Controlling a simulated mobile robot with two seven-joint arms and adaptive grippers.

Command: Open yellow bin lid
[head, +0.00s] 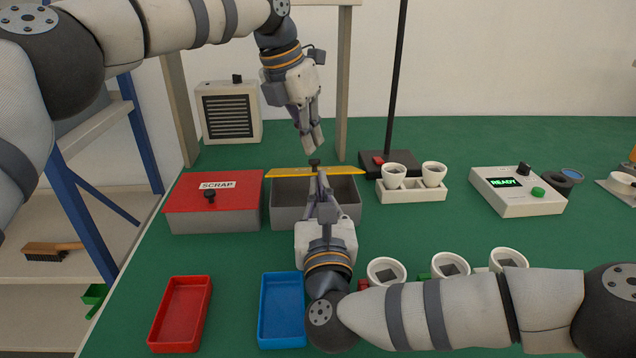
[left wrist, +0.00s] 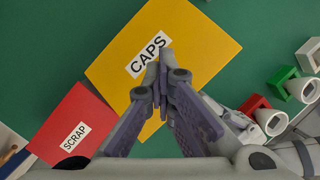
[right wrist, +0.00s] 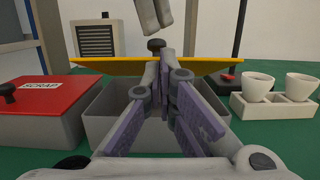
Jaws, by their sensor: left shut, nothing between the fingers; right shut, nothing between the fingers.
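The yellow lid (head: 290,174) of the grey bin (head: 290,212) shows as a thin strip along the bin's far side, with a black knob (head: 315,162) on top. The bin's inside is visible in front of it. From above, the lid (left wrist: 200,55) is a flat yellow square marked CAPS. My left gripper (head: 312,140) is shut and empty, just above the knob. My right gripper (head: 321,177) is shut and empty, low over the bin, its tips in front of the lid's near edge. I cannot tell whether they touch the lid.
A red-lidded SCRAP bin (head: 230,190) stands close left. White cups in a holder (head: 412,193) and a black stand (head: 390,162) are right. Red (head: 182,315) and blue (head: 282,320) trays and several cups lie nearer. Green table is clear between the bins and the front trays.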

